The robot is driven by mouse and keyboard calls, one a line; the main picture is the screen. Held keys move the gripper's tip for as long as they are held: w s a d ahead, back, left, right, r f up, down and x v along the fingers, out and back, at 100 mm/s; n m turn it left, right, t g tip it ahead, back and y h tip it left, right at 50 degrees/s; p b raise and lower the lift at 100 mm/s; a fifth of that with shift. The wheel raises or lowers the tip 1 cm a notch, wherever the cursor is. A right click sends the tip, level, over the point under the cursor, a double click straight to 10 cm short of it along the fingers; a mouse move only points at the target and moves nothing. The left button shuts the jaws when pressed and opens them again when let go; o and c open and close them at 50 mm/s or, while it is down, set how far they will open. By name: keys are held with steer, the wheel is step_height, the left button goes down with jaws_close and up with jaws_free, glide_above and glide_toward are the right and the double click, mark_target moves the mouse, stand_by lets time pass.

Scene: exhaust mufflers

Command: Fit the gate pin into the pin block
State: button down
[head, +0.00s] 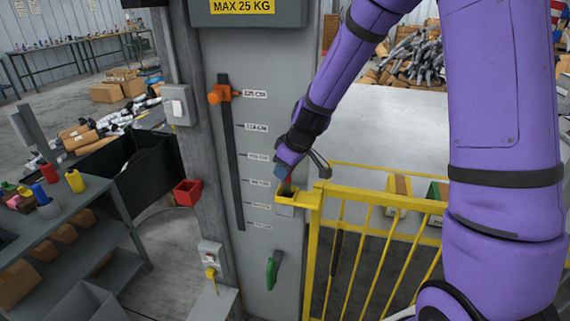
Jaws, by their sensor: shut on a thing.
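The yellow pin block (300,200) sits on the grey post, beside the top corner of the yellow gate. My gripper (286,174) is just above it, pointing down, and is shut on the gate pin (289,179). Only a small red part of the pin shows below the fingers. The rest is hidden by the gripper, and I cannot tell whether the pin's lower end is inside the block or above it.
The yellow gate (375,198) runs right from the post. A slotted grey panel (258,110) with an orange knob (220,94) and a green lever (273,268) stands behind my gripper. A red bin (187,192) and a shelf (75,225) of coloured bottles are at left.

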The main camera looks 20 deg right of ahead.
steer(key=shift+f, duration=1.35)
steer(key=c, duration=0.8)
jaws_free()
steer(key=v, duration=1)
steer(key=shift+d+r, duration=0.1)
steer(key=shift+r, duration=0.25)
